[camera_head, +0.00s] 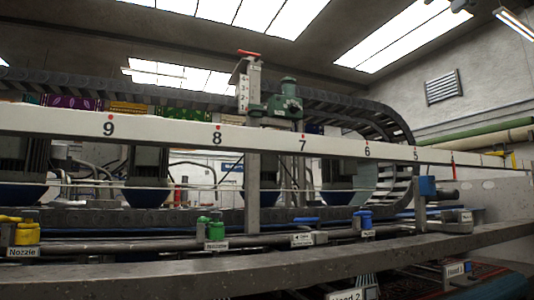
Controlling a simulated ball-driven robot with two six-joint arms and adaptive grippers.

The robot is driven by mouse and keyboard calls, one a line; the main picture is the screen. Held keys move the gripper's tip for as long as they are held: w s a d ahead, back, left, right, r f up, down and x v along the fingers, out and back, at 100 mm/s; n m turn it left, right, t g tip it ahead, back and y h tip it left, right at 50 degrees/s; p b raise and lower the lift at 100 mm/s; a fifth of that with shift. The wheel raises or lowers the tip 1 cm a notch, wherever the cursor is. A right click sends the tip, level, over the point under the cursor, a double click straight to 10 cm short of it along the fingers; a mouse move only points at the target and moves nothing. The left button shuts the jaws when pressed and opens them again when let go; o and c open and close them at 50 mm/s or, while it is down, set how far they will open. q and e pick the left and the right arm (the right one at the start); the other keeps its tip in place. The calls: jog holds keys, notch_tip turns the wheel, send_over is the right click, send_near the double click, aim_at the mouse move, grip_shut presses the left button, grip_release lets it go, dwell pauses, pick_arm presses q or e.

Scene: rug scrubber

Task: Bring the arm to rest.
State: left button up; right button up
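Neither of my grippers nor any part of my arms shows in the head view. The view faces a large rug-scrubbing machine. A white numbered beam (260,138) runs across it, with red marks above the numbers 9 down to 5. A grey post (253,190) rises behind the beam, with a red-topped, numbered bracket and a green fitting (285,104) at its top.
A grey metal rail (240,266) crosses the foreground. Behind it are a yellow valve (27,233), a green valve (216,229), a blue valve (364,220) and pipes. Dark motors with blue bases (147,192) stand behind the beam. A concrete wall (480,60) is at right.

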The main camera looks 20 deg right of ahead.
jog(key=w+d+f+m+g+y, duration=0.1)
jog(key=w+d+f+m+g, duration=0.15)
jog(key=w+f, duration=1.05)
jog(key=w+d+f+m+g+y, duration=0.15)
jog(key=w+d+f, duration=0.25)
jog(key=w+f, duration=0.9)
jog(key=s+d+f+m+g+h, duration=0.1)
jog(key=s+d+f+m+g, duration=0.15)
jog(key=f, duration=1.75)
jog(key=s+d+f+m+g+h, duration=0.1)
jog(key=s+d+f+m+g, duration=0.15)
jog(key=f, duration=1.85)
jog(key=s+a+f+n+g+h, duration=0.1)
jog(key=s+a+f+g, duration=0.15)
jog(key=s+f, duration=1.05)
jog(key=s+a+f+n+g+h, duration=0.15)
jog(key=s+a+f, duration=0.25)
jog(key=s+f, duration=0.9)
pick_arm(q)
jog(key=shift+s, duration=0.5)
pick_arm(e)
jog(key=s+a+f+n+g, duration=0.2)
jog(key=s+a+f+n, duration=0.2)
jog(key=s+f, duration=0.5)
jog(key=s+a+f+n+g, duration=0.2)
jog(key=s+a+f, duration=0.7)
jog(key=s, duration=0.9)
jog(key=shift+f+n+y, duration=0.4)
jog(key=shift+f+n, duration=0.15)
jog(key=shift+n, duration=0.3)
